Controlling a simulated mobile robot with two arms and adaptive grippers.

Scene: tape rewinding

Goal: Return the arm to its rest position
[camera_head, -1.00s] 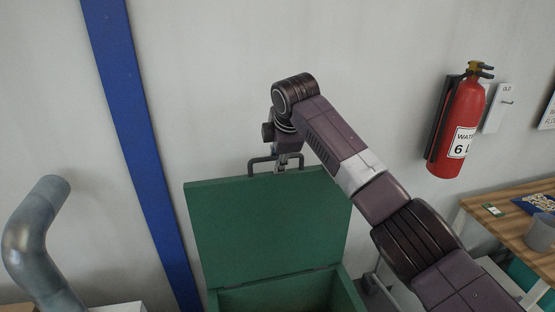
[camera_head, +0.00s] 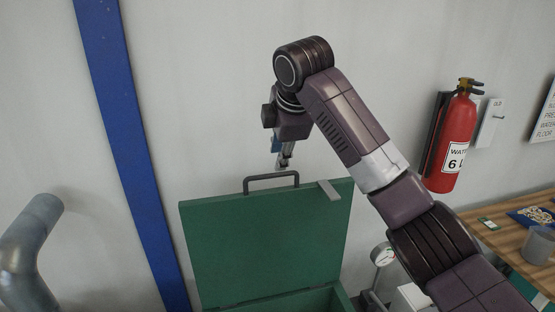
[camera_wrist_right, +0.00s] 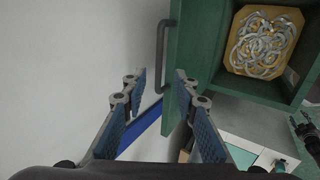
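My right gripper (camera_head: 284,161) hangs above the open green lid, a little over and in front of its dark handle (camera_head: 270,179). In the right wrist view the gripper (camera_wrist_right: 158,80) has its two blue-padded fingers spread apart with nothing between them. The handle (camera_wrist_right: 163,62) shows beyond the fingertips, clear of them. The green box lid (camera_head: 265,240) stands raised against the wall side.
The box holds a yellow tray (camera_wrist_right: 236,58) of several pale rings. A red fire extinguisher (camera_head: 452,140) hangs on the wall at right. A wooden table (camera_head: 485,238) stands at right, a grey pipe (camera_head: 25,240) at left. A blue post (camera_head: 125,130) runs up the wall.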

